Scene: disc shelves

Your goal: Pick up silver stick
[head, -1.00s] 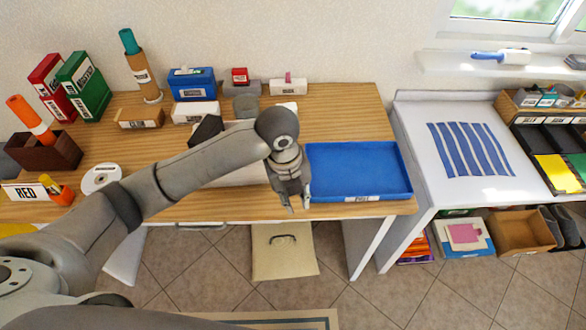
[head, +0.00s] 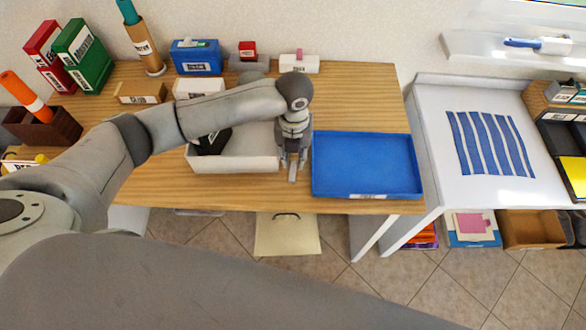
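My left gripper (head: 292,168) points down at the right end of the white open box (head: 235,164), in the gap beside the blue tray (head: 367,192). Its fingers are small and grey, and a pale narrow shape shows between or along them. I cannot tell whether this is a finger or the silver stick, or whether the fingers are open or shut. I cannot make out the silver stick for certain anywhere else. My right gripper is not in view.
A black object (head: 213,143) leans in the white box. Behind stand a blue box (head: 197,57) and a white labelled box (head: 299,64). A brown holder (head: 42,126) and red and green binders (head: 83,56) are at left. The blue tray looks empty.

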